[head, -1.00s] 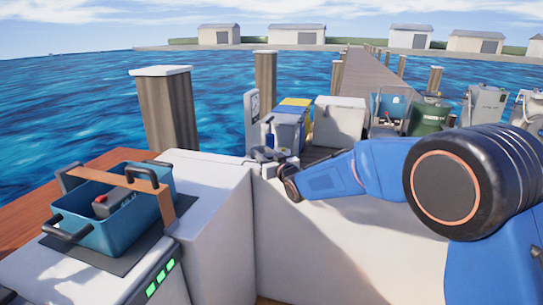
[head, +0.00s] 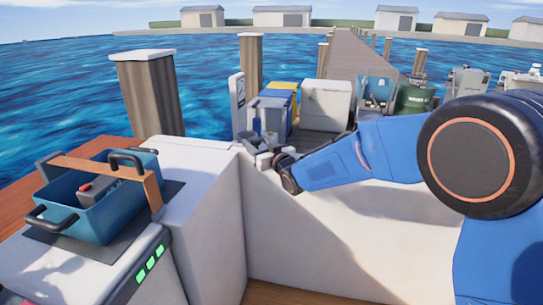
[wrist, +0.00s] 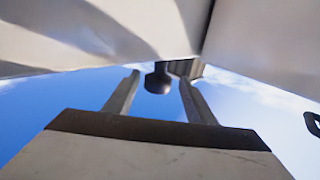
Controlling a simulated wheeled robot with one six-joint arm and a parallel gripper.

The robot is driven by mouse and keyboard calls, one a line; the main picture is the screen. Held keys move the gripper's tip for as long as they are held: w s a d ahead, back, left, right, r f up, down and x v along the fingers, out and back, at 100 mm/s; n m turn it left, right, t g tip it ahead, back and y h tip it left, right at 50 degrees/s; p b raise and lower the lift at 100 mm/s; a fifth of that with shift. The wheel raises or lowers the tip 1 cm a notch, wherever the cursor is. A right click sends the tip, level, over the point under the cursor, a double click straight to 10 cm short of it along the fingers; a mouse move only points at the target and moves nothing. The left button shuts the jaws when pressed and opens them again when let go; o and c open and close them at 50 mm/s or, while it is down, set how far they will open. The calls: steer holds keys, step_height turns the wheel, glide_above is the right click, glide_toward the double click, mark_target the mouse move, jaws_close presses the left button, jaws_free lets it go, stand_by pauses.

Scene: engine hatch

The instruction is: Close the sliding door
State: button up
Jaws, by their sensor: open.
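I cannot pick out a sliding door with certainty in either view. In the wrist view my gripper (wrist: 158,97) is open, with its two grey fingers apart. A dark round knob (wrist: 157,81) shows between and beyond the fingertips; I cannot tell whether they touch it. Pale panels (wrist: 95,30) span the top of the wrist view, above the fingers. In the head view my blue arm reaches left over a white wall (head: 340,235), and my gripper (head: 262,152) is small and partly hidden at its end.
A blue tub (head: 95,205) with a brown strap sits on a white unit with green lights at left. Wooden posts (head: 150,95), bins (head: 272,115), a white box (head: 325,103) and a green drum (head: 414,99) stand beyond the wall. Water surrounds the pier.

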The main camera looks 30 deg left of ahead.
steer(key=v, duration=1.1)
steer(key=shift+s+d, duration=0.25)
steer(key=shift+s, duration=0.05)
steer(key=shift+f, duration=0.1)
steer(key=w+d+r+m+t+h, duration=0.1)
steer(key=w+d+m+h, duration=0.15)
steer(key=d, duration=0.75)
steer(key=w+d+r+m+t+h, duration=0.1)
steer(key=w+d+r+h, duration=0.15)
steer(key=d, duration=0.85)
steer(key=s+d+f+m+h, duration=0.1)
steer(key=s+d+m+h, duration=0.15)
steer(key=d, duration=0.75)
steer(key=s+d+m+h, duration=0.1)
steer(key=s+d+h, duration=0.15)
steer(key=d, duration=0.85)
steer(key=s+d+f+m+g+h, duration=0.2)
steer(key=s+d+f+g+h, duration=0.15)
steer(key=s+d, duration=1)
steer(key=s+d+f+m+g+h, duration=0.1)
steer(key=s+d+f, duration=0.1)
steer(key=s+d, duration=0.2)
steer(key=s+d+f+m+g+h, duration=0.1)
steer(key=s+d, duration=0.3)
steer(key=s, duration=0.7)
steer(key=shift+s+d+f+m+g, duration=0.25)
steer(key=shift+s+f+m+g, duration=0.15)
steer(key=shift+f, duration=0.25)
